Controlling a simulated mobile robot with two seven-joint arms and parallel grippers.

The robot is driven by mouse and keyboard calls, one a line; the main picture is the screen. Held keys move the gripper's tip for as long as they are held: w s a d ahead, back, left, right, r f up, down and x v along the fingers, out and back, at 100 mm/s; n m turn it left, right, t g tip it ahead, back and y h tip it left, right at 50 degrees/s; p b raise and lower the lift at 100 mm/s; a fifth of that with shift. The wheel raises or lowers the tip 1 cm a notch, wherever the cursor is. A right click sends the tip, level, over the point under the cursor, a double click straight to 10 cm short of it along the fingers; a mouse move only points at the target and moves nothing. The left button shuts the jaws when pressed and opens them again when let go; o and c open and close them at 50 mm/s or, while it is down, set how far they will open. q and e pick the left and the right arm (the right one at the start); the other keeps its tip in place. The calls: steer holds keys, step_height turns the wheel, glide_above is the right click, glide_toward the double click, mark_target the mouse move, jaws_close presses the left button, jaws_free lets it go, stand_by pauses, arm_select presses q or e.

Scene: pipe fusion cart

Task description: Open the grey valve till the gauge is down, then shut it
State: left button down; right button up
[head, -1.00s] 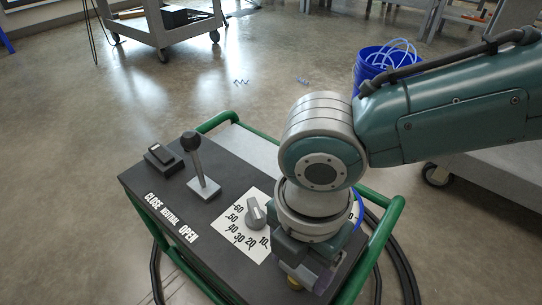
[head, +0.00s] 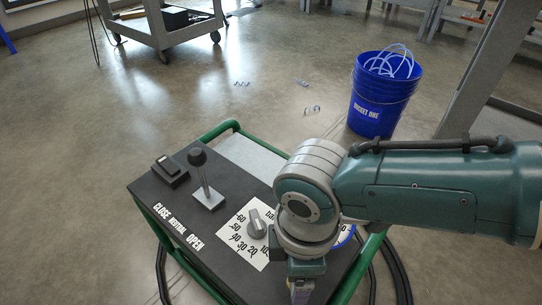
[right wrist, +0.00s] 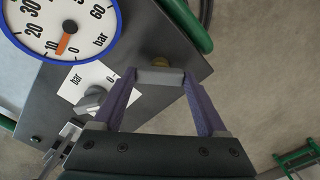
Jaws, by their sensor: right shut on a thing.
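In the head view my right gripper (head: 302,287) is at the cart's near right edge, and my arm hides the valve. The blue-rimmed gauge (right wrist: 62,22) has its orange needle between 0 and 10 bar. In the head view my wrist mostly covers the gauge (head: 346,236). My left gripper is not in view.
A grey dial knob (head: 262,219) sits on a white scale plate beside the gauge. A black-knobbed lever (head: 203,178) stands by the CLOSE, NEUTRAL, OPEN labels. Green rails (head: 219,131) edge the cart.

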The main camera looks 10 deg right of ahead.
steer(key=m+p, duration=0.1)
steer(key=m, duration=0.3)
steer(key=shift+m+p, duration=0.45)
steer(key=shift+m, duration=1.15)
steer(key=o, duration=1.3)
step_height(320, 180, up, 10)
steer(key=p, duration=0.8)
